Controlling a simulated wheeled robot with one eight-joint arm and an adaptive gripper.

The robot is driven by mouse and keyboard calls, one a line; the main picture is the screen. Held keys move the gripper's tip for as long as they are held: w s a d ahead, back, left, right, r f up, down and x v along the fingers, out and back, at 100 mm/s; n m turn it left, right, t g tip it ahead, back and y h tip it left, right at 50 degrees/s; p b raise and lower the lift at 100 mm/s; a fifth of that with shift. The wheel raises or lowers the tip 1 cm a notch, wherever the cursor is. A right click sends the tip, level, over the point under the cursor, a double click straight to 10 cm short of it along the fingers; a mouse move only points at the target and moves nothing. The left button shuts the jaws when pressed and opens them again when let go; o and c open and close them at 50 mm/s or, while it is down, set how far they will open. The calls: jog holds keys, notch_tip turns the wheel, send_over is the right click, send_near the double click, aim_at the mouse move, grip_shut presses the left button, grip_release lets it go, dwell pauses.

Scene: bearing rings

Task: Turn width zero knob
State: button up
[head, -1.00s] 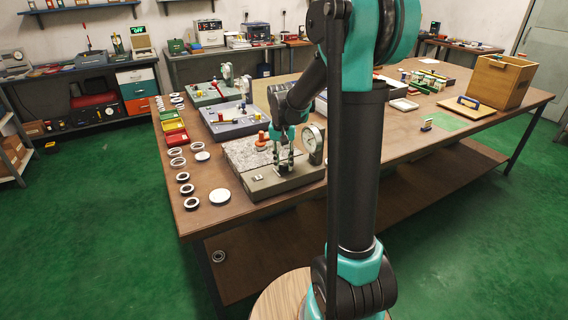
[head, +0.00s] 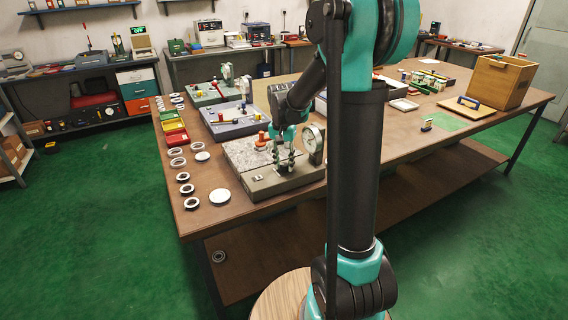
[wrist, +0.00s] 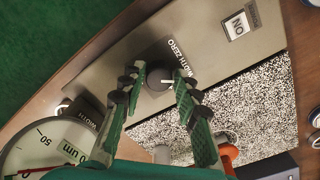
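The width zero knob (wrist: 157,79) is a dark round knob with a white pointer line, beside the printed words "WIDTH ZERO" on the grey-beige instrument base (head: 270,188). My gripper (wrist: 158,78) is over the base with its two green, dark-padded fingers on either side of the knob. The fingers look spread, with narrow gaps to the knob; I cannot tell whether either touches it. In the head view my gripper (head: 284,165) points down at the base's front part, and the knob cannot be made out there. A dial gauge (wrist: 45,150) stands beside the fingers.
A speckled granite plate (wrist: 245,120) and an orange-red part (wrist: 228,155) lie close to the right finger. Rings (head: 187,189) and a white disc (head: 220,196) lie on the table left of the base.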

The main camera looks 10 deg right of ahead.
aim_at(283, 164)
jog(key=shift+o, duration=1.2)
notch_tip(283, 164, up, 12)
jog(key=shift+a, duration=0.2)
jog(key=s+d+f+n+t, duration=0.2)
jog(key=s+f, duration=0.6)
jog(key=s, duration=0.3)
jog(key=s+d+f+n+t, duration=0.2)
jog(key=s+f+n, duration=0.1)
jog(key=s+f, duration=0.6)
jog(key=s, duration=0.2)
jog(key=shift+s+d+f+n, duration=0.3)
jog(key=shift+d, duration=0.1)
